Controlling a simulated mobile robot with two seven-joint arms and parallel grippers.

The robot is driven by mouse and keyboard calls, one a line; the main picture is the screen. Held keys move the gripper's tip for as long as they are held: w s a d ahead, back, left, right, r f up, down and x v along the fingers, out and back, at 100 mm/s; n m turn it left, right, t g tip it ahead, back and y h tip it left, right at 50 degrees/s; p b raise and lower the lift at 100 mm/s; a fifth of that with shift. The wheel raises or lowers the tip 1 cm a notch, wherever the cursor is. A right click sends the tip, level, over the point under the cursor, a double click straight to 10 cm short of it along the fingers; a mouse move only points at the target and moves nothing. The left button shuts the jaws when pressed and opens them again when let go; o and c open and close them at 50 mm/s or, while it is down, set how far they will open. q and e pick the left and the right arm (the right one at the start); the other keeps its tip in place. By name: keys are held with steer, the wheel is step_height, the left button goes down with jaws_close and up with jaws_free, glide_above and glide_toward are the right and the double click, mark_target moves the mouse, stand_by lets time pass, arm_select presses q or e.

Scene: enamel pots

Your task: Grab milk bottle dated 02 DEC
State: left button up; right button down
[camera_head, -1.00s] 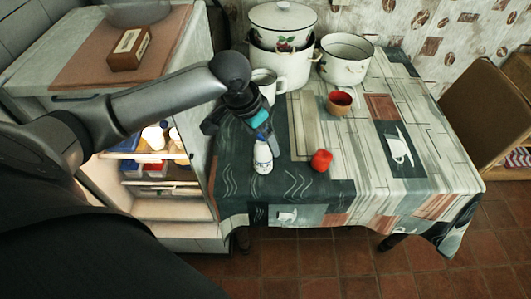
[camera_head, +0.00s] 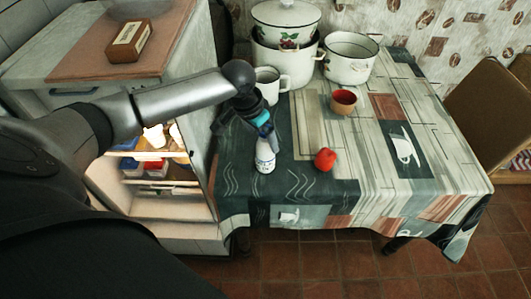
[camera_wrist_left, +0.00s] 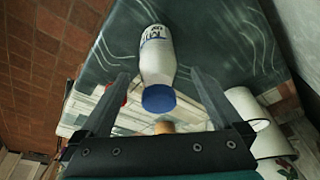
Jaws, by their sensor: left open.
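A white milk bottle (camera_head: 265,159) with dark lettering stands upright on the table's near left part. In the left wrist view the bottle (camera_wrist_left: 157,55) shows its blue cap toward me, between the lines of the two fingers and apart from both. Its printed date cannot be read. My left gripper (camera_head: 267,136) is open and empty, just above and behind the bottle in the head view. Its two fingers also show in the left wrist view (camera_wrist_left: 160,95). My right gripper is not in view.
A red tomato-like item (camera_head: 325,159) lies right of the bottle. A white mug (camera_head: 270,84), a reddish cup (camera_head: 343,101) and enamel pots (camera_head: 350,62) stand behind. An open lit fridge (camera_head: 150,215) is at left. The table's right side is clear.

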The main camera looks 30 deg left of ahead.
arm_select(q)
steer(key=b+x, duration=0.1)
steer(key=x, duration=0.4)
steer(key=shift+s+d+b, duration=0.1)
steer(key=shift+b, duration=0.2)
jaws_close()
stand_by(0.5)
steer(key=shift+r, duration=0.1)
